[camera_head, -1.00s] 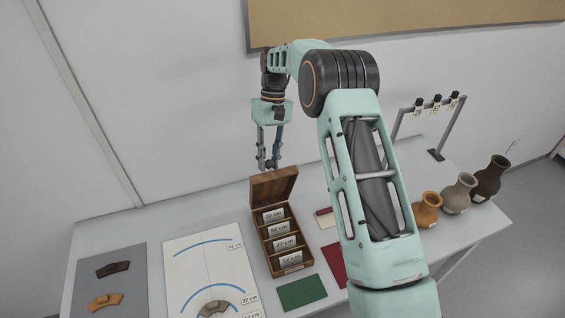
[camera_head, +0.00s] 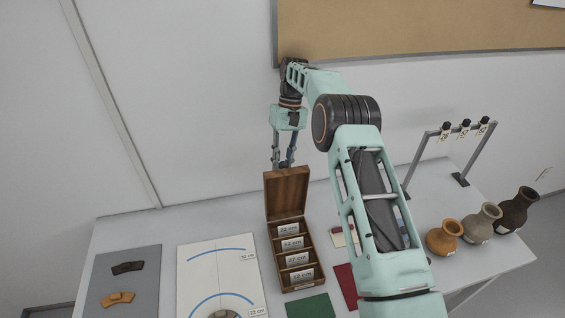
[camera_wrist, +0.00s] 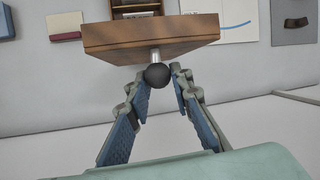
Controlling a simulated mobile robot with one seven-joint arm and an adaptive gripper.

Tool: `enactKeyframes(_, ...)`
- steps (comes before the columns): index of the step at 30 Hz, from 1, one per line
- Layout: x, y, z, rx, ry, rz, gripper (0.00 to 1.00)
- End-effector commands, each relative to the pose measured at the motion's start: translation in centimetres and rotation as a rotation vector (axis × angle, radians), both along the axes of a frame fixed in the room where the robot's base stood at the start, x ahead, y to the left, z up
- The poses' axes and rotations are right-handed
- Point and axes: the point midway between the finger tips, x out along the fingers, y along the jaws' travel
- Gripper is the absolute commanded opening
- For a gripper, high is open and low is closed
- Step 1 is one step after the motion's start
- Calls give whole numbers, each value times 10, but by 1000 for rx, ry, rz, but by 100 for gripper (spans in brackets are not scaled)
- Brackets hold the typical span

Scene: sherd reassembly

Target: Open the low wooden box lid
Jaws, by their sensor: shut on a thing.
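The low wooden box (camera_head: 297,283) stands on the table, its compartments holding labelled cards. Its lid (camera_head: 287,194) is raised at the back, its inner face toward the head camera. In the wrist view the lid (camera_wrist: 150,38) shows edge-on, with a dark round knob (camera_wrist: 157,75) on a short pale stem. My gripper (camera_head: 283,166) is behind the lid's upper edge, pointing down. In the wrist view its fingers (camera_wrist: 158,84) close on the knob from both sides. The knob is hidden behind the lid in the head view.
A white chart sheet (camera_head: 213,268) and a grey mat (camera_head: 128,290) with sherds lie left of the box. A green mat (camera_head: 310,306) lies in front. Several vases, including an orange one (camera_head: 444,238), and a rack (camera_head: 447,150) stand at right. The wall is behind.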

Motion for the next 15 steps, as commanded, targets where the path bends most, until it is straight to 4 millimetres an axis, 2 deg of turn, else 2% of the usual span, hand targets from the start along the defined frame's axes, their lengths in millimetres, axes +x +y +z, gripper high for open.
enactKeyframes(1,1,-7,-7,-14,1,-4,0)
enactKeyframes(6,1,-8,-8,-14,2,-4,0)
enactKeyframes(7,1,-8,-8,-14,2,-4,23)
enactKeyframes(11,0,-7,-7,-13,3,-4,38)
enactKeyframes(15,0,-5,-4,-9,2,-2,38)
